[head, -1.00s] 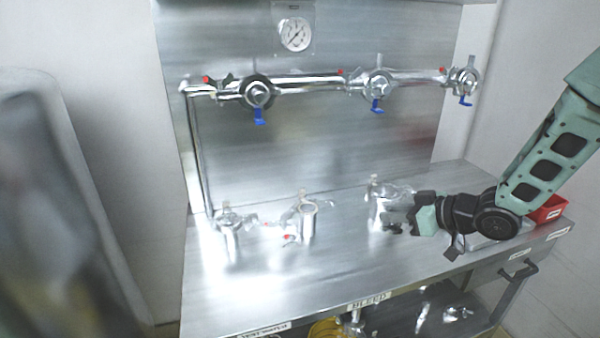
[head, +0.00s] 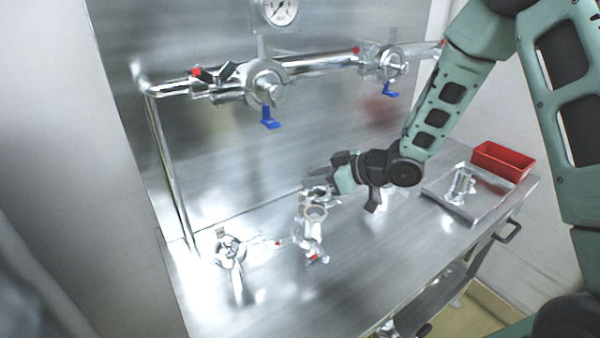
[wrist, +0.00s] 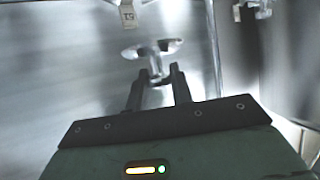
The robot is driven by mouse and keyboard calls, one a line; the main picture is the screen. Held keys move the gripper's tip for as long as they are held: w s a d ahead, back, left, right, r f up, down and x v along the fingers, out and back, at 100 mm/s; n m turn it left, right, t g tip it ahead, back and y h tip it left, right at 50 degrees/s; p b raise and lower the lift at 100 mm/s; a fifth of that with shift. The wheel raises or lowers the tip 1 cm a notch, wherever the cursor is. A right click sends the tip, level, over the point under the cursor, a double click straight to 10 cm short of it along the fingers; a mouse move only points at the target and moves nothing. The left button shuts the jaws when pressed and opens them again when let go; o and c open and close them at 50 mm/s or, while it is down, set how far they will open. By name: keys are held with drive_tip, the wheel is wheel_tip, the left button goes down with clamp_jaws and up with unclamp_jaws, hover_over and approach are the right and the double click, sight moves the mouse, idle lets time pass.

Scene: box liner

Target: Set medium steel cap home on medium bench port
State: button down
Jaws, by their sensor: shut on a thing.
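My gripper (head: 322,187) is just above and behind the middle bench port (head: 316,214), which has an open round mouth. In the wrist view, the gripper fingers (wrist: 157,90) are shut on the stem of a shiny steel cap (wrist: 152,52), whose wide flat head lies beyond the fingertips. In the head view the cap is small and mostly hidden by the gripper. The cap looks apart from the port mouth, though the gap is hard to judge. I cannot tell the ports' sizes from here.
Another bench port (head: 231,250) with a clamp stands to the left. A third is partly hidden behind my wrist. A tray (head: 432,196) with a steel fitting (head: 461,184) and a red bin (head: 503,161) lie right. A pipe with blue-handled valves (head: 267,90) runs above.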

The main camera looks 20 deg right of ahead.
sight(316, 212)
drive_tip(key=shift+s+d+f, duration=0.1)
drive_tip(key=shift+f, duration=0.15)
drive_tip(key=shift+f+b, duration=2.7)
drive_tip(key=shift+f, duration=0.2)
drive_tip(key=shift+f, duration=0.3)
drive_tip(key=c, duration=1.1)
unclamp_jaws()
drive_tip(key=shift+c, duration=0.2)
drive_tip(key=v, duration=1.7)
drive_tip(key=shift+s+d, duration=0.15)
drive_tip(key=shift+s, duration=0.05)
